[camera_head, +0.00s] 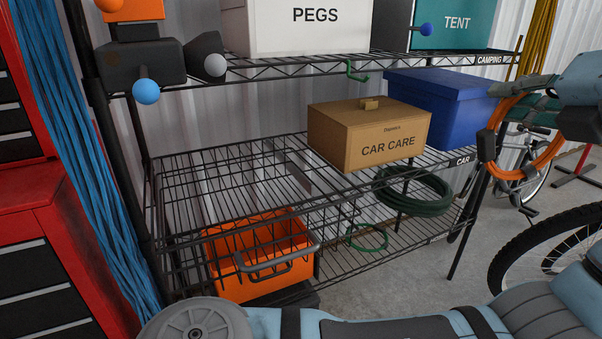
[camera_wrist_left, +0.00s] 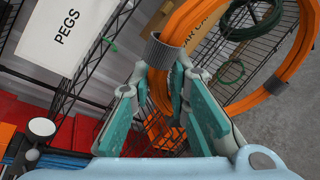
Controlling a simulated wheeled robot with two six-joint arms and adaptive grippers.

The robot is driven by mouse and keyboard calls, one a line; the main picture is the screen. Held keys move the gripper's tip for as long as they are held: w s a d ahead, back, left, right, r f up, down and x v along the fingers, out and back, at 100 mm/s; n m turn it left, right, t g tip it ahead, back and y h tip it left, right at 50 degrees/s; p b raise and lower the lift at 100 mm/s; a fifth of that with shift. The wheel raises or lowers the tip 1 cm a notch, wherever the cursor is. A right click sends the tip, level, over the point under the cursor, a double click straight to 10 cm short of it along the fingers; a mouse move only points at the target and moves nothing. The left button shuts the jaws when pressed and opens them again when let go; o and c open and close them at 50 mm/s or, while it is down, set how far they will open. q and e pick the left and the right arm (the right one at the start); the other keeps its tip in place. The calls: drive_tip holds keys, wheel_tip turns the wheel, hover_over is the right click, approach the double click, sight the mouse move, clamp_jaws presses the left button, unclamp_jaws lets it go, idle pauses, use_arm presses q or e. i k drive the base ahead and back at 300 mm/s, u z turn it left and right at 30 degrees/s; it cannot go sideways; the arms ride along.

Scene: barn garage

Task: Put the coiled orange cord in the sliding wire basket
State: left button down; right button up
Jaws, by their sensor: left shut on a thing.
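The coiled orange cord (camera_head: 554,153) hangs in the air at the upper right of the head view, with dark bands around it. My left gripper (camera_head: 540,100) is shut on its upper part. In the left wrist view the cord (camera_wrist_left: 283,80) rises beyond the fingertips (camera_wrist_left: 160,75), near a grey band. The wire basket (camera_head: 190,245) is under the left part of the middle wire shelf, with a grey handle (camera_head: 277,270) in front. It is well left of the cord and lower. How far it is slid out is hard to tell. My right gripper is not in view.
The middle shelf (camera_head: 215,180) is bare at left; a CAR CARE box (camera_head: 365,135) and a blue bin (camera_head: 440,105) stand at right. An orange crate (camera_head: 262,250) shows through the basket wires. A red cabinet (camera_head: 50,235) stands left, a bicycle (camera_head: 550,250) right.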

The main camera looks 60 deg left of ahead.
sight(250, 223)
drive_tip(key=z, duration=1.15)
drive_tip(key=i, duration=0.65)
drive_tip(key=u, duration=2.85)
